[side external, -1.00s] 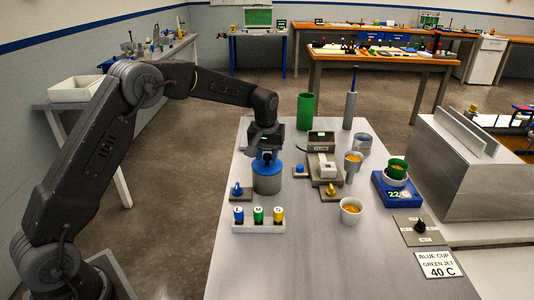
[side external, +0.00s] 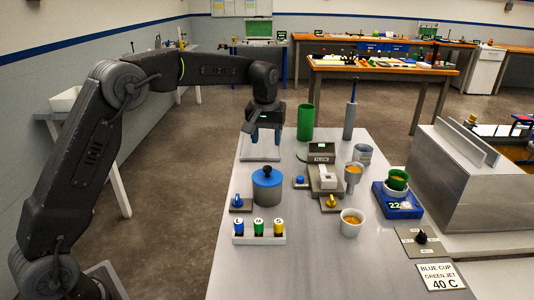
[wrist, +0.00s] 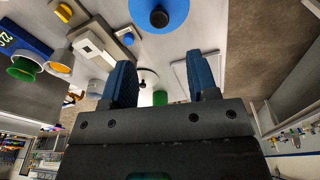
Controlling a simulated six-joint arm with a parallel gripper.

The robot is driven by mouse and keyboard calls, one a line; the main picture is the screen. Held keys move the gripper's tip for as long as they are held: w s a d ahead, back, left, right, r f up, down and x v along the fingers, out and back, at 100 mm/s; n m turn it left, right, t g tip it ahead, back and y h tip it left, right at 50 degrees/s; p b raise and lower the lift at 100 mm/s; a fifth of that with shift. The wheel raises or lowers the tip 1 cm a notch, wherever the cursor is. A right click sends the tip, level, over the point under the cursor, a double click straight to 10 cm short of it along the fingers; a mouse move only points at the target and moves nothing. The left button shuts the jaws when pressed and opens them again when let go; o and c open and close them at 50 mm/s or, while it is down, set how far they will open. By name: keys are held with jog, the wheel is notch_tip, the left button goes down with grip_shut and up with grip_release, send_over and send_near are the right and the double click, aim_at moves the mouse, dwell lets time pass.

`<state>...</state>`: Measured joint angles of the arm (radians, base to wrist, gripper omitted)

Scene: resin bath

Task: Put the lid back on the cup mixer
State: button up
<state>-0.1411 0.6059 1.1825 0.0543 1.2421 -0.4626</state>
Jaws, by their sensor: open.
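The cup mixer (side external: 267,195) is a grey cylinder on the left part of the bench. Its blue lid (side external: 266,176), with a dark round knob, sits on top of it and looks level. The lid also shows at the top of the wrist view (wrist: 178,14). My gripper (side external: 263,144) is open and empty, with blue fingers pointing down, behind the mixer and apart from the lid. In the wrist view its fingers (wrist: 163,75) are spread with nothing between them.
A pale square outline (side external: 259,156) lies below my gripper. A green cylinder (side external: 305,122) and a grey cylinder (side external: 349,121) stand to its right.

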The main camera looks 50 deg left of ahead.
jog(key=shift+s+d+r, duration=0.1)
jog(key=shift+r, duration=0.75)
jog(key=shift+s+d+r, duration=0.1)
jog(key=shift+r, duration=0.75)
jog(key=s+d+r+m+t, duration=0.1)
jog(key=s+d+r+m, duration=0.1)
jog(key=s+r, duration=0.35)
jog(key=s+d+r+m+t, duration=0.1)
jog(key=s+d+r, duration=0.15)
jog(key=s, duration=0.65)
jog(key=s+d+f+m+t, duration=0.1)
jog(key=s+d+f+m, duration=0.1)
jog(key=s, duration=0.7)
jog(key=s+d+f+m+t, duration=0.1)
jog(key=s+f, duration=0.4)
jog(key=s, duration=0.5)
jog(key=shift+d+f+m+h, duration=0.2)
jog(key=shift+d+m+h, duration=0.15)
jog(key=shift+m+h, duration=0.05)
jog(key=shift+c, duration=0.4)
